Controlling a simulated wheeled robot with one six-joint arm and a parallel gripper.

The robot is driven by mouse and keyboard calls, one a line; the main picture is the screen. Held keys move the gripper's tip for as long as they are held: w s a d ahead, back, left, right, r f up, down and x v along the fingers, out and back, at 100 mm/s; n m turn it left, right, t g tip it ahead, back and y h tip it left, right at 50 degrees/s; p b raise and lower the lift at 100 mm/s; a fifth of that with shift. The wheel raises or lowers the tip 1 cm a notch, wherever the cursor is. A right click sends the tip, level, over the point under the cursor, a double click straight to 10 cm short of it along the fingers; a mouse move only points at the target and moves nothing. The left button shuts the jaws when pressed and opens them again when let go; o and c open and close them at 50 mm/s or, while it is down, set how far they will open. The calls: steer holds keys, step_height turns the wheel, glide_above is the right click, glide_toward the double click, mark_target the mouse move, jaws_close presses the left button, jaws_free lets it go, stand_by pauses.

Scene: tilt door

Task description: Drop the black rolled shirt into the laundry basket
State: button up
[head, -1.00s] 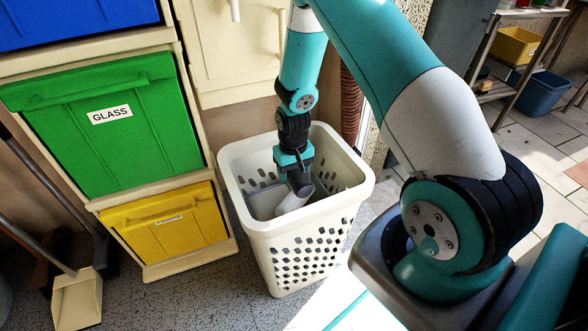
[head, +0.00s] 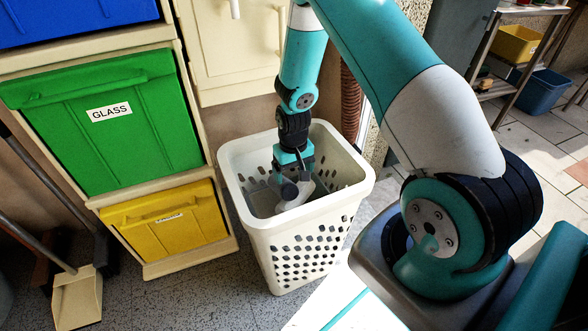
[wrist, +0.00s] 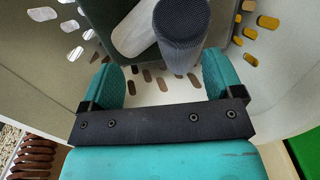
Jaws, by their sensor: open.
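The laundry basket (head: 318,222) is white with holes in its walls, and it stands on the floor at the middle. My gripper (head: 291,178) points down inside it, below the rim. The black rolled shirt (head: 289,191) shows as a small dark end just below my gripper. In the wrist view the dark roll (wrist: 184,32) lies just past my open gripper (wrist: 162,74), nearer the right finger. I cannot tell whether it touches that finger. A pale grey roll (wrist: 136,30) lies beside it, also in the head view (head: 304,191).
A dark grey-green item (wrist: 108,14) is also in the basket. Recycling bins, green (head: 105,130) and yellow (head: 168,225), stand at the left. A cream cabinet (head: 230,50) is behind the basket. A dustpan (head: 78,299) is at lower left.

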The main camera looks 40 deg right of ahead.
step_height(320, 180, up, 17)
steer(key=p, duration=0.3)
steer(key=shift+r+p, duration=0.2)
steer(key=shift+p, duration=0.2)
stand_by(0.3)
steer(key=s+a+r+n+y, duration=0.2)
steer(key=s+a+r+n, duration=0.45)
steer(key=a+r, duration=0.7)
steer(key=s+a+r+n+y, duration=0.1)
steer(key=s+a+r+n, duration=0.2)
steer(key=s, duration=0.5)
steer(key=s+a+r+y, duration=0.1)
steer(key=s+a+r, duration=0.2)
steer(key=s+a, duration=0.35)
step_height(320, 180, up, 19)
steer(key=d+p, duration=0.1)
steer(key=p, duration=1.8)
steer(key=shift+s+d+f, duration=0.15)
steer(key=shift+s+f, duration=0.05)
steer(key=shift+s, duration=0.15)
